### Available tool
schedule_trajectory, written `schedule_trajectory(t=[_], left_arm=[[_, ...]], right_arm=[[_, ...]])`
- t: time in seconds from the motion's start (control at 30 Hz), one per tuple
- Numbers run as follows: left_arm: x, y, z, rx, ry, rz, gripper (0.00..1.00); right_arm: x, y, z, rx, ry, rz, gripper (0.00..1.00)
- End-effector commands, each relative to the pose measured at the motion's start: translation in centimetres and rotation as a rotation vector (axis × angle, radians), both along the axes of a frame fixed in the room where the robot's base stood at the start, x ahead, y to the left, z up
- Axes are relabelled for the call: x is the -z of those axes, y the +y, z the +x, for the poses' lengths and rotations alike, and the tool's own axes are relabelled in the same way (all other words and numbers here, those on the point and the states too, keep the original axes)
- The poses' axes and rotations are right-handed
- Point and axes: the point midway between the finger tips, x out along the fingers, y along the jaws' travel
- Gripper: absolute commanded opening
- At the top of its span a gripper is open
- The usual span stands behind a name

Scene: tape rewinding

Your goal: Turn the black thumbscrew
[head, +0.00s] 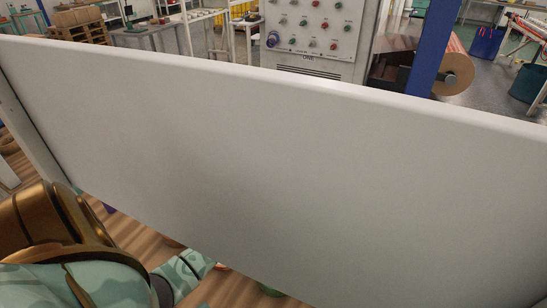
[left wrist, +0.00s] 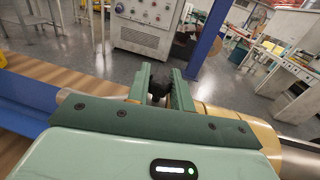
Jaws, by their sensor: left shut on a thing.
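The black thumbscrew (left wrist: 159,87) is a dark knob between the fingers in the left wrist view. My left gripper (left wrist: 161,78) is shut on it, with one green finger at each side. The fingers hide part of the knob. In the head view the large white panel hides the thumbscrew and my left gripper, and only part of my left arm shows at lower left. My right gripper is in neither view.
The white panel (head: 260,170) fills most of the head view. In the left wrist view a gold-tan roll (left wrist: 222,117) lies right of the gripper. Beyond stand a control cabinet (head: 313,30) and a blue post (head: 431,50), with open grey floor between.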

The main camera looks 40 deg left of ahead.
Motion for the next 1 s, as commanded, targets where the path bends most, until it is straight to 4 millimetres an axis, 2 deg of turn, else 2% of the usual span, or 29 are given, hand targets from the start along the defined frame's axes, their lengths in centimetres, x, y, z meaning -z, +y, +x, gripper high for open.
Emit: schedule_trajectory(t=[0.4, 1.0], left_arm=[[0.06, -0.02, 0.03, -0.201, 0.003, -0.003, 0.00], [0.10, 0.05, 0.01, -0.233, 0.004, -0.002, 0.00]], right_arm=[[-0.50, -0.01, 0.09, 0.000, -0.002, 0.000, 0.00], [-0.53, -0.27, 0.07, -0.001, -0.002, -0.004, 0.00]])
